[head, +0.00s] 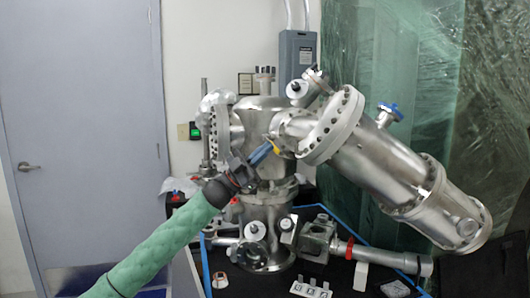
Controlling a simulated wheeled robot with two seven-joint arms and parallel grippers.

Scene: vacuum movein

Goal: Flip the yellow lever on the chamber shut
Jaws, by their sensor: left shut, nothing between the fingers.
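The silver metal chamber (265,120) stands upright in the middle of the head view, with flanged ports on its sides. A small yellow part, which looks like the lever (276,147), shows at the chamber's front beside the right port. A narrow blue piece lies just left of it; I cannot tell whether it belongs to the lever. My left gripper (240,167), at the end of the green-sleeved arm, is shut and empty in front of the chamber, below and left of the yellow part. Contact between them cannot be made out. My right gripper is out of view.
A large silver cylinder (390,165) slants down to the right from the chamber. Below, a black surface with blue edging holds a metal fitting (318,236) and small white labelled blocks (311,290). A grey door (85,120) stands at left, plastic sheeting at right.

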